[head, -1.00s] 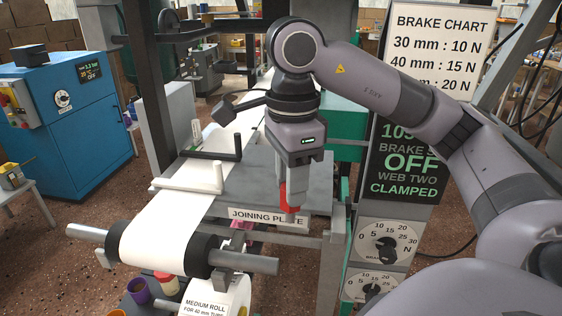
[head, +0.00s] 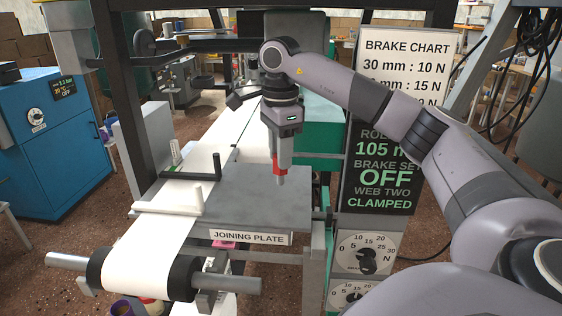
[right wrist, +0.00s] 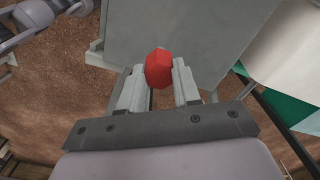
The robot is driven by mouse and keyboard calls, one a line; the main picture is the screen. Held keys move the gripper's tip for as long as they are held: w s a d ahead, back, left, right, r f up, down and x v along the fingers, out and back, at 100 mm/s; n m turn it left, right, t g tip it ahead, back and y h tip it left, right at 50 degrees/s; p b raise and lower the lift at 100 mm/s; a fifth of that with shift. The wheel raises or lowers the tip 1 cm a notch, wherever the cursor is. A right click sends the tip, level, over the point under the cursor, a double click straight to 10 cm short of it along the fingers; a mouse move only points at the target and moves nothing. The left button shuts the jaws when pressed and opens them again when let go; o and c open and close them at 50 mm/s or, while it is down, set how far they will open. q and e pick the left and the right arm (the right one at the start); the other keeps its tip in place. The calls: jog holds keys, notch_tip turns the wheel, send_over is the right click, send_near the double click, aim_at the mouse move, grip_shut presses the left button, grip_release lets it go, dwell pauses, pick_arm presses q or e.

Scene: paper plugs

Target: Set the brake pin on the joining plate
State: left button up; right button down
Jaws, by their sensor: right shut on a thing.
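My right gripper (head: 280,160) is shut on the brake pin (head: 281,170), which has a red head and a short grey shank pointing down. The pin is upright in the head view, over the right part of the grey joining plate (head: 240,205). I cannot tell whether its tip touches the plate. In the right wrist view the red head (right wrist: 159,68) sits between the two grey fingers (right wrist: 158,88), with the grey plate (right wrist: 185,35) beyond. My left gripper is not in view.
White paper web (head: 150,235) runs left of the plate, under a white bar (head: 168,208) and a black bar (head: 190,176). A front roller (head: 185,280) stands below. The brake display (head: 380,175) and dials (head: 365,253) stand close on the right.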

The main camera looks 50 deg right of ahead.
jog(key=shift+w+d, duration=0.2)
jog(key=shift+d+f, duration=0.1)
jog(key=shift+f, duration=1.65)
jog(key=shift+f, duration=0.2)
jog(key=c, duration=0.8)
grip_release()
jog(key=shift+r, duration=0.2)
notch_tip(320, 180, up, 8)
jog(key=shift+f, duration=0.2)
